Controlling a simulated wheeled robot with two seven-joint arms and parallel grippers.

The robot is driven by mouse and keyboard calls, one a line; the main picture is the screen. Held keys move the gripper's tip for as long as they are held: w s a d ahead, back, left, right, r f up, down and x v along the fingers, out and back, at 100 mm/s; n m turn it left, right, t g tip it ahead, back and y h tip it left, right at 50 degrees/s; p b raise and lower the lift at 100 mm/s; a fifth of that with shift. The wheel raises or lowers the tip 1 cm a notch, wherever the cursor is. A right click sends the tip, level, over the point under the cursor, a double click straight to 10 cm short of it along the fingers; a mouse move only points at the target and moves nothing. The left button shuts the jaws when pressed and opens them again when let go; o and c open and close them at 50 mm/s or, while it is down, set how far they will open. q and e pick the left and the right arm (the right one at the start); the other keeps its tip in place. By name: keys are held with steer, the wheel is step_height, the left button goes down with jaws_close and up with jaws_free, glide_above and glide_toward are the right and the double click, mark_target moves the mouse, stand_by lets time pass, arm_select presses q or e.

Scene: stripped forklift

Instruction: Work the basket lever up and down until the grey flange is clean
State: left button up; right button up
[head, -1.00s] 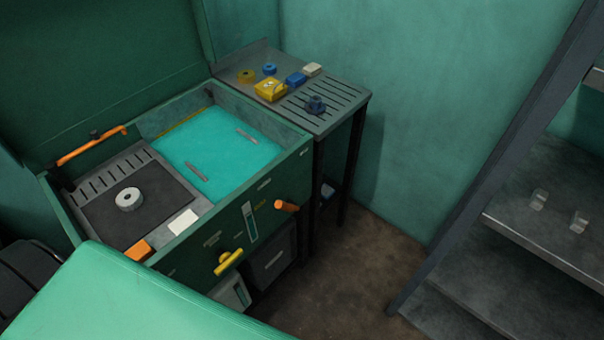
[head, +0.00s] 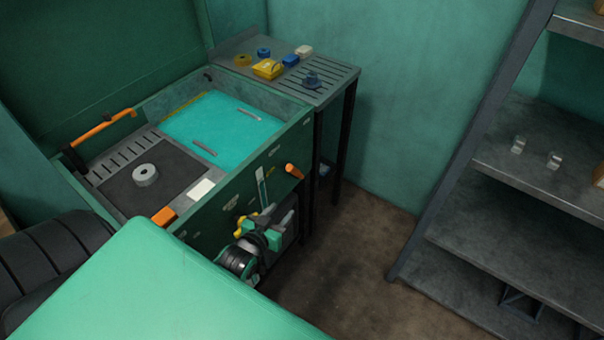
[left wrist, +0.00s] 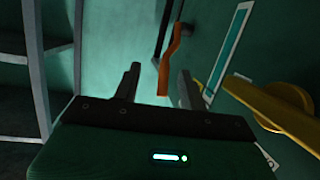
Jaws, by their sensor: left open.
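The grey flange (head: 145,175), a pale ring, lies on the dark mat in the left part of the green washer tank (head: 240,172). It is too small to tell how clean it is. An orange lever (head: 293,170) sticks out of the tank's front panel; I take it as the basket lever. My left gripper (head: 279,207) is open and empty in front of that panel, below the lever. In the left wrist view the orange lever (left wrist: 172,65) shows beyond the gap between the open fingers (left wrist: 158,74). My right gripper is not in view.
A yellow handle (head: 240,226) is beside my left gripper, partly hidden by it. Turquoise liquid (head: 225,125) fills the tank's right part. A side table (head: 335,92) holds several small parts. Grey shelving (head: 545,175) stands at the right, with open floor between.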

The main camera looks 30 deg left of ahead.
mark_target(293, 170)
arm_select(q)
steer(key=w+a+r+t, duration=0.1)
steer(key=w, duration=0.3)
steer(key=w+a+r+t+p, duration=0.1)
steer(key=w, duration=0.3)
steer(key=w+a+r+p, duration=0.1)
steer(key=w+r, duration=0.1)
steer(key=w, duration=0.2)
steer(key=shift+w+a+r+n+t+y, duration=0.1)
steer(key=shift+w+n+t+y, duration=0.3)
steer(key=shift+w+a, duration=0.1)
steer(key=shift+w, duration=0.75)
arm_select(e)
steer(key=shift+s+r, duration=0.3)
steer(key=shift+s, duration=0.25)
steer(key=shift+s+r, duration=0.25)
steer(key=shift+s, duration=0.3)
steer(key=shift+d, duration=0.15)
arm_select(q)
steer(key=shift+c, duration=0.6)
jaws_close()
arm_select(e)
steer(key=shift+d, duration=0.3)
